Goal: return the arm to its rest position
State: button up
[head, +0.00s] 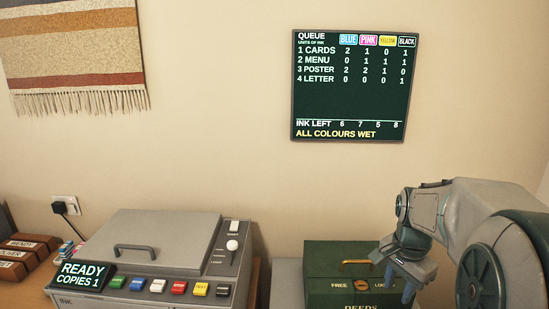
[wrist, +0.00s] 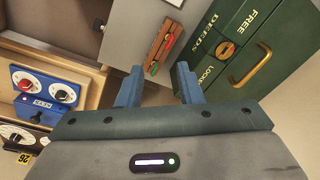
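My arm (head: 480,220) reaches in from the right in the head view, bent, with my gripper (head: 398,284) pointing down in front of the green deeds box (head: 345,260). In the wrist view my gripper (wrist: 158,82) shows two blue fingers held apart, with nothing between them. The green deeds box (wrist: 275,90) lies to the right of the fingers there, with a brass handle and a round dial. The gripper looks clear of the box, though the exact gap is hard to tell.
A grey copier (head: 155,250) with coloured buttons reads "READY COPIES 1". A wall board (head: 350,120) lists a print queue. Wooden blocks (head: 25,250) sit far left. The wrist view shows a blue dial unit (wrist: 45,95) and a wooden strip with coloured pieces (wrist: 164,50).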

jog(key=s+a+r+n+t+p, duration=0.2)
jog(key=s+a+n, duration=1)
jog(key=s, duration=0.1)
jog(key=shift+s+a, duration=0.15)
jog(key=shift+a, duration=0.2)
